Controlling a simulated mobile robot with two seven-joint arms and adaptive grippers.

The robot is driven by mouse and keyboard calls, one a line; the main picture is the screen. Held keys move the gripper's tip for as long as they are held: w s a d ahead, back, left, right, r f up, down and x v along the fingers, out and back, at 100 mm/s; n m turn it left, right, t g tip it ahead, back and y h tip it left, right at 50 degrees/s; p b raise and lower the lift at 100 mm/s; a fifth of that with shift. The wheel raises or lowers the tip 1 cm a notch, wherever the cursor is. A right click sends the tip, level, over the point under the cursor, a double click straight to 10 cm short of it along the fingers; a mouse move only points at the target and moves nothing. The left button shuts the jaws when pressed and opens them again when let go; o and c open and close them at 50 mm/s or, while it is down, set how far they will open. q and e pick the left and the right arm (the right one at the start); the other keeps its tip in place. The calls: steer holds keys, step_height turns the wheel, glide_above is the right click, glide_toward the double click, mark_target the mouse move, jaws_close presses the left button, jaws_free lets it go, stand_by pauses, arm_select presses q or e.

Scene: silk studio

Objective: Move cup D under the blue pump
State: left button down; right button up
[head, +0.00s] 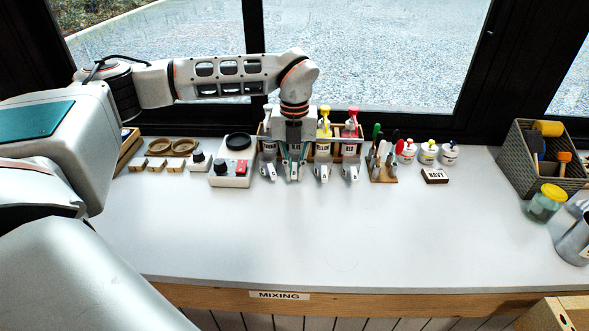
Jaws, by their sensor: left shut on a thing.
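My left gripper (294,158) points down at the pump rack (309,148) and is shut on a small pale cup (294,174). The letter on this cup is too small to read, so I cannot tell whether it is cup D. Other similar cups stand in the row: one at the left (268,172) and two at the right. A yellow pump (324,118) and a red pump (352,118) show in the rack. My arm hides the tops of the pumps behind it, and no blue pump head can be seen. My right gripper is out of view.
A scale-like box (231,174) with a red button stands left of the cups. A tool stand (383,172), several small white jars (428,152) and a NAVY block (435,176) stand to the right. The front of the white table (330,230) is clear.

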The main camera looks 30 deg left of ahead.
arm_select(q)
steer(key=shift+f, duration=0.35)
steer(key=c, duration=2)
jaws_free()
steer(key=shift+c, duration=0.2)
step_height(320, 180, up, 12)
